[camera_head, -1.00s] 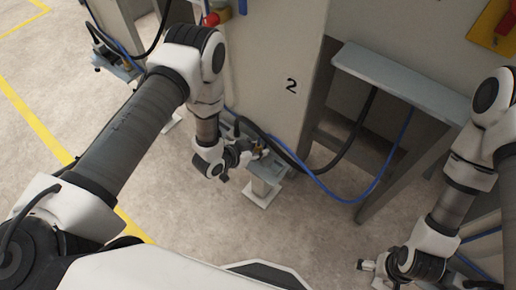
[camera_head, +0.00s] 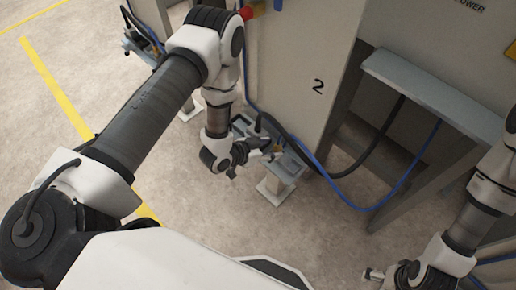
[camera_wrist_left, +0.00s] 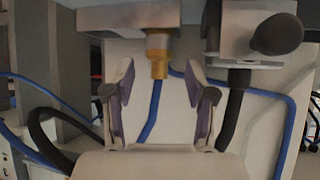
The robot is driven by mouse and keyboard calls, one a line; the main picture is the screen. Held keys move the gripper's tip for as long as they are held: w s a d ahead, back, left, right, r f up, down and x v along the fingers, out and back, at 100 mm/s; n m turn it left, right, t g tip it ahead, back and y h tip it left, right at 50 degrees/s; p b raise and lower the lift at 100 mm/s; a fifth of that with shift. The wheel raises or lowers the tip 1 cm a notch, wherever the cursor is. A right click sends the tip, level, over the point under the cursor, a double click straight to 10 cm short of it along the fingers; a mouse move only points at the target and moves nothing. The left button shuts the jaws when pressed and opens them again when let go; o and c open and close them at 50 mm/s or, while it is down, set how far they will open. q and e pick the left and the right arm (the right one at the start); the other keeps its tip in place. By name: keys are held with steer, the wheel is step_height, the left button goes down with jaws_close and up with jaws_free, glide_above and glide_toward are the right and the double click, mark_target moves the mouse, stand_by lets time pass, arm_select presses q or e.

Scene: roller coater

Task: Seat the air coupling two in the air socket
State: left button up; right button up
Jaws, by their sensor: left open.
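The air coupling two, a brass fitting (camera_wrist_left: 159,64) on a blue hose (camera_wrist_left: 150,112), shows in the left wrist view. Its upper end meets the underside of a grey metal block (camera_wrist_left: 120,16), perhaps the air socket; how deep it sits is hidden. My left gripper (camera_wrist_left: 158,88) is open, with one finger on each side of the fitting and hose, and gaps show on both sides. In the head view my left gripper (camera_head: 256,150) is at the small grey stand (camera_head: 276,190) by the cabinet. My right gripper (camera_head: 373,274) is at the bottom edge; its jaws are unclear.
A black plug (camera_wrist_left: 277,34) and a black cable (camera_wrist_left: 232,112) are beside the fitting in the wrist view. The cabinet (camera_head: 300,60) marked 2 stands behind the stand. A grey shelf (camera_head: 430,90) is at right, with hoses hanging below.

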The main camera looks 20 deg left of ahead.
arm_select(q)
steer(key=v, duration=0.8)
steer(key=s+a+f+n+g+y, duration=0.1)
steer(key=s+n+g+y, duration=0.1)
steer(key=s, duration=0.4)
steer(key=s+a+f+n+g+y, duration=0.2)
steer(key=s+g, duration=0.2)
steer(key=s, duration=0.2)
steer(key=s+a+f+n+g+y, duration=0.1)
steer(key=s+f+n+g+y, duration=0.1)
steer(key=s, duration=0.4)
steer(key=shift+s+a+f+n+g, duration=0.15)
steer(key=shift+s+a+n+g, duration=0.2)
steer(key=shift+g, duration=0.35)
step_height(320, 180, up, 2)
steer(key=shift+d+r+p, duration=0.1)
steer(key=shift+p, duration=1)
